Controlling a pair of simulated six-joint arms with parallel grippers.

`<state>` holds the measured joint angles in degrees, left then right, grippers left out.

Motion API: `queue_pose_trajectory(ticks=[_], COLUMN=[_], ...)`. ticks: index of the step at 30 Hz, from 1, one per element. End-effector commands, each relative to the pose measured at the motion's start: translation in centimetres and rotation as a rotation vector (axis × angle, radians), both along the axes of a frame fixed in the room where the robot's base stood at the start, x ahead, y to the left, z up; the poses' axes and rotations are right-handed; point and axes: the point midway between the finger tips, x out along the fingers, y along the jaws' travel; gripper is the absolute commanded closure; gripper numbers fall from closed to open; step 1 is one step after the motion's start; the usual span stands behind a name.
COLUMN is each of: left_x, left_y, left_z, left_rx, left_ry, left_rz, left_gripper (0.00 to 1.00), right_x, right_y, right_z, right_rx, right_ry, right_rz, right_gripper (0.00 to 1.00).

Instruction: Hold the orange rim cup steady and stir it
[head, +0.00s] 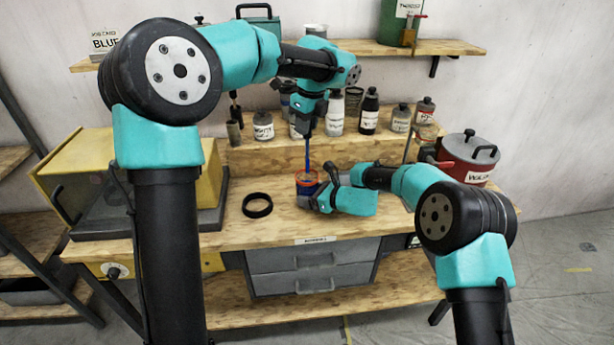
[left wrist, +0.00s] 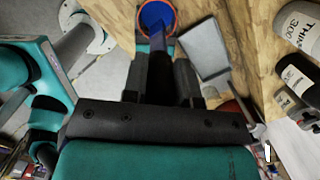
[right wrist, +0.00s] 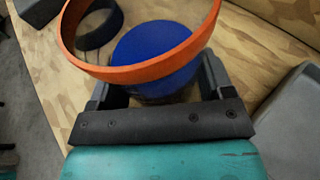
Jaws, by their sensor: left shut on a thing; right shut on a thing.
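The orange rim cup (head: 307,181) stands on the wooden bench; its orange ring (right wrist: 140,76) sits above a round blue part (right wrist: 155,50). My right gripper (head: 322,197) is shut on the cup from the right, its fingers on either side in the right wrist view. My left gripper (head: 308,118) is above the cup, shut on a blue stirring stick (head: 308,152) that points down at the opening. In the left wrist view the stick lines up with the cup (left wrist: 156,17). No stick shows inside the visible part of the rim in the right wrist view.
A black ring (head: 257,205) lies on the bench left of the cup. Several bottles (head: 369,112) stand on the raised shelf behind. A yellow box machine (head: 110,170) is at the left, a red pot (head: 468,158) at the right. Grey drawers (head: 315,265) are below.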

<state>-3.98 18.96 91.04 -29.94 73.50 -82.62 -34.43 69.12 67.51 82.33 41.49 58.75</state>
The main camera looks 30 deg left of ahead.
Motion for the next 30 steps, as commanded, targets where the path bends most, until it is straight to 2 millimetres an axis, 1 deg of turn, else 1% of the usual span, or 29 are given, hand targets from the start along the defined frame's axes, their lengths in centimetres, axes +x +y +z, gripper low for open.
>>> queue_pose_trajectory(ticks=[9, 13, 28, 29, 30], left_x=[0.0, 0.0, 0.0, 0.0, 0.0], left_y=[0.0, 0.0, 0.0, 0.0, 0.0], left_z=[2.5, 3.3, 3.5, 3.5, 3.5], left_rx=[0.000, 0.000, 0.000, 0.000, 0.000], left_ry=[-0.001, -0.001, 0.000, 0.000, 0.000], left_rz=[0.001, 0.001, 0.000, 0.000, 0.000], left_gripper=[0.95, 0.95, 0.95, 0.95, 0.95], right_x=[0.0, 0.0, 0.0, 0.0, 0.0], right_y=[0.0, 0.0, 0.0, 0.0, 0.0], right_z=[0.0, 0.0, 0.0, 0.1, 0.1], right_rx=[0.000, 0.000, 0.000, 0.001, 0.001], right_ry=[0.000, 0.000, 0.000, -0.001, -0.001], right_rz=[0.000, 0.000, 0.000, 0.000, 0.000], right_gripper=[0.51, 0.51, 0.51, 0.23, 0.19])
